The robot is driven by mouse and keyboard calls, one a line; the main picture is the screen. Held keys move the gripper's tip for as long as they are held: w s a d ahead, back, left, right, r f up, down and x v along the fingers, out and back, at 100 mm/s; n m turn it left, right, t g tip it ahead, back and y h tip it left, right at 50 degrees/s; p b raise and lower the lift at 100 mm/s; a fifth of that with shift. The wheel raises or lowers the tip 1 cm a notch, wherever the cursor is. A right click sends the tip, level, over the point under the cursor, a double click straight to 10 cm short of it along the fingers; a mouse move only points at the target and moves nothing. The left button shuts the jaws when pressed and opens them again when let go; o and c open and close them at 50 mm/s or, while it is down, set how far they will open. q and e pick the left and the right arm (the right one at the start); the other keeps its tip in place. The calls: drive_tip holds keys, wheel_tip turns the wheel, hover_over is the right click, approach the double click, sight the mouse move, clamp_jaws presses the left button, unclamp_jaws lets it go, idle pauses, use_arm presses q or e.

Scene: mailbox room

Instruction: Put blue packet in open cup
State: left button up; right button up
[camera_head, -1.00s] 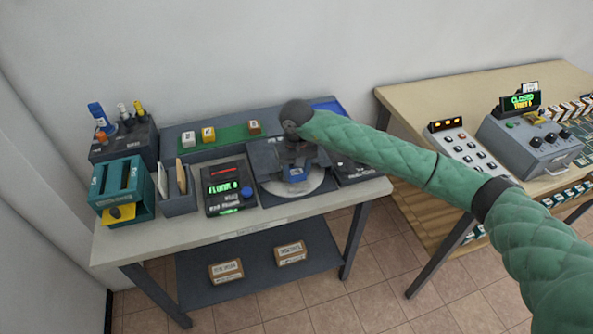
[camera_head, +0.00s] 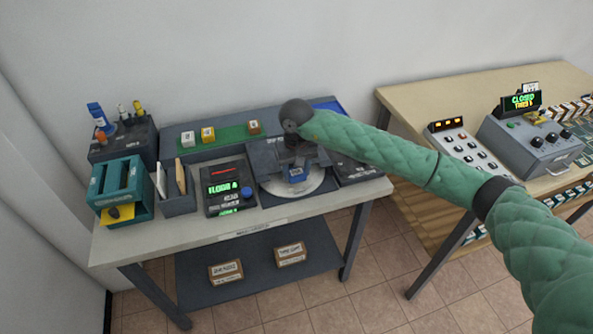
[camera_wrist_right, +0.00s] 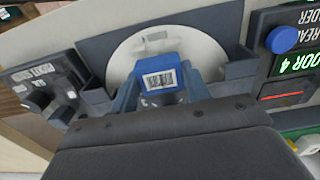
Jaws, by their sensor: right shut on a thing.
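The blue packet (camera_head: 297,175) is a small block with a white barcode label, which shows in the right wrist view (camera_wrist_right: 158,79). My right gripper (camera_head: 296,163) is shut on it, with a blue finger on each side in the right wrist view (camera_wrist_right: 160,92). The packet is over or on the white round plate (camera_head: 277,188); I cannot tell if it touches. The plate sits in a dark grey housing (camera_wrist_right: 105,50). I cannot clearly make out an open cup; my wrist and gripper hide part of the housing. My left gripper is not in view.
A reader with a green display (camera_head: 228,192) and blue knob stands left of the plate. A dark labelled unit (camera_head: 352,172) is right of it. Small blocks lie on a green strip (camera_head: 228,137) behind. A teal holder (camera_head: 122,183) stands at the left end.

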drive_tip(key=shift+b, duration=0.4)
drive_tip(key=shift+f+b, duration=1.45)
drive_tip(key=shift+b, duration=0.65)
idle(0.3)
idle(0.5)
drive_tip(key=o, duration=1.3)
drive_tip(key=shift+r, duration=0.1)
drive_tip(key=shift+r, duration=2.9)
